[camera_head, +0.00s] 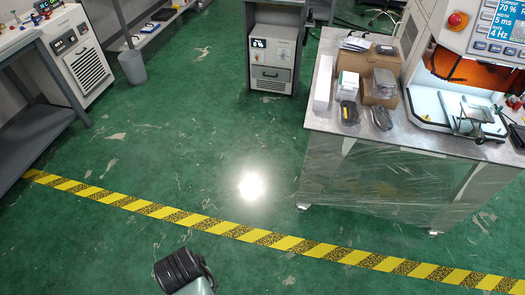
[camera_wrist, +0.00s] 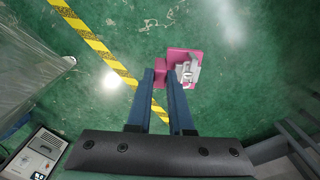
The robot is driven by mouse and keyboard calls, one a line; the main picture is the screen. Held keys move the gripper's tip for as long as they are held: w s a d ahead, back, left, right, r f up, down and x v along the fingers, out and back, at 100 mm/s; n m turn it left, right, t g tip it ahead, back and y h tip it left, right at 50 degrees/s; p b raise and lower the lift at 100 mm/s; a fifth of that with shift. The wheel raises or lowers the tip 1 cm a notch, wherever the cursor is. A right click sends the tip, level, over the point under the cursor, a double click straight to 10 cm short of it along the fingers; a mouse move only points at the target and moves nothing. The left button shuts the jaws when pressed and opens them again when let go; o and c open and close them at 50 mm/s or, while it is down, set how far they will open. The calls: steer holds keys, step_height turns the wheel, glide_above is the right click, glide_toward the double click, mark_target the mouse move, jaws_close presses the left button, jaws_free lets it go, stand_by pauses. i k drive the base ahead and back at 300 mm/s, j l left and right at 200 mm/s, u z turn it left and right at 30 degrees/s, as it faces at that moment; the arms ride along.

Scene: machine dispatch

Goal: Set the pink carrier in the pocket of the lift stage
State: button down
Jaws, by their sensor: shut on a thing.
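The pink carrier (camera_wrist: 199,57) shows in the wrist view, a pink plate with a grey-white part on its face and a pink block at its left side. My gripper (camera_wrist: 161,76) is shut on that pink block, with its two dark blue fingers on either side. The carrier hangs over the green floor, clear of any surface. In the head view the carrier and my fingers are out of frame. A white machine bay (camera_head: 455,110) at the right holds a dark fixture (camera_head: 472,118); I cannot tell whether this is the lift stage, and no pocket is clear.
A metal bench (camera_head: 318,120) carries boxes (camera_head: 378,88) and dark wrapped items. A grey cabinet (camera_head: 272,50) stands at the back, a grey bench (camera_head: 35,135) at the left. A yellow-black floor stripe (camera_head: 215,226) crosses open green floor.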

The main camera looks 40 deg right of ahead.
mark_target(478, 114)
steer(key=l+z, duration=0.25)
steer(key=l, duration=0.15)
steer(key=i+l+z, duration=0.2)
steer(key=l, duration=0.15)
steer(key=i+l+z, duration=0.1)
steer(key=l+z, duration=0.15)
steer(key=i+l+z, duration=0.2)
steer(key=l, duration=0.25)
steer(key=i+l+z, duration=0.25)
steer(key=i+l, duration=0.2)
steer(key=l, duration=0.15)
steer(key=i+l, duration=0.2)
steer(key=l, duration=0.15)
steer(key=i+l, duration=0.2)
steer(key=l, duration=0.2)
steer(key=i+l, duration=0.25)
steer(key=k+l+z, duration=0.05)
steer(key=l, duration=0.05)
